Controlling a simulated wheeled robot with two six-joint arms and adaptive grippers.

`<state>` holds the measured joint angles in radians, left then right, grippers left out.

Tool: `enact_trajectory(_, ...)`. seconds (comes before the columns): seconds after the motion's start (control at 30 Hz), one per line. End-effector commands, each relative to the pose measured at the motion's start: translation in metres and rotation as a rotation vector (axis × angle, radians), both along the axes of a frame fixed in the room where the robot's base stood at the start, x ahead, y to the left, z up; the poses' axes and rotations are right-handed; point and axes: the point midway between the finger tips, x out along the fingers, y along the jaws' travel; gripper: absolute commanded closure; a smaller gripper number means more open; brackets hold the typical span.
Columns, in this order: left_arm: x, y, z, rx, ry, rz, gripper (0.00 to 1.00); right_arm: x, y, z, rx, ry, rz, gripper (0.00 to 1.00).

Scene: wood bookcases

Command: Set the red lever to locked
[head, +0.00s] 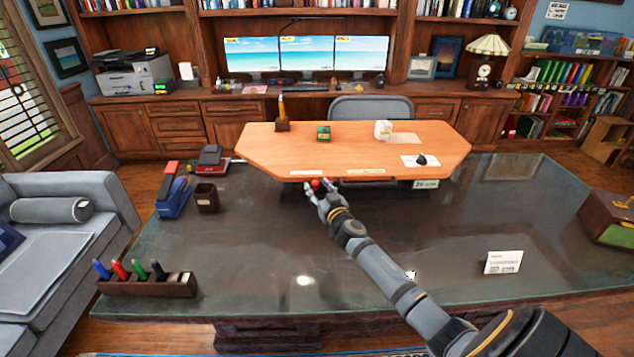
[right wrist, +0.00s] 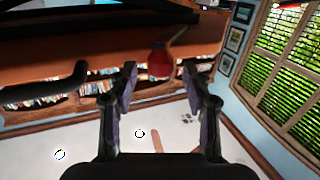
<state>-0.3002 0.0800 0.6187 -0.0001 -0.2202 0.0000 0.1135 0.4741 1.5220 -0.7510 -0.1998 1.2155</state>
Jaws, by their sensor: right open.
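The red lever's round knob (head: 316,184) shows at the front edge of the orange-brown board, partly hidden by my right gripper (head: 321,187). In the right wrist view the red knob (right wrist: 160,63) sits at the end of a thin pale shaft that slants to the upper right. My right gripper (right wrist: 159,80) is open, one finger on each side of the knob's line. The knob is at or just beyond the fingertips; contact cannot be told. The lever's locked marking cannot be read. My left gripper is not in view.
A pen holder (head: 147,287) stands front left.

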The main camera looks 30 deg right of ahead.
Motion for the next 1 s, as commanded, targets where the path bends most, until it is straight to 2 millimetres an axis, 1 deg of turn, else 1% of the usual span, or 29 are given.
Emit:
enact_trajectory(0.03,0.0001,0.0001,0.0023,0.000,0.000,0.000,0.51,0.0048,-0.0011,0.0011,0.001,0.000,-0.002,0.50)
enact_trajectory(0.13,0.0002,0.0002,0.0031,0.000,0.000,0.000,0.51,0.0101,-0.0014,-0.0002,0.002,0.001,0.001,0.50)
enact_trajectory(0.4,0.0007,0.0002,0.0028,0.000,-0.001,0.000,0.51,0.0115,-0.0017,-0.0010,0.001,0.001,0.001,0.50)
enact_trajectory(0.77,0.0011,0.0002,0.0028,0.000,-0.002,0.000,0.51,0.0112,-0.0019,-0.0010,0.001,0.001,0.001,0.99)
enact_trajectory(1.0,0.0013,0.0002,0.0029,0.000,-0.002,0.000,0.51,0.0112,-0.0019,-0.0010,0.001,0.001,0.001,1.00)
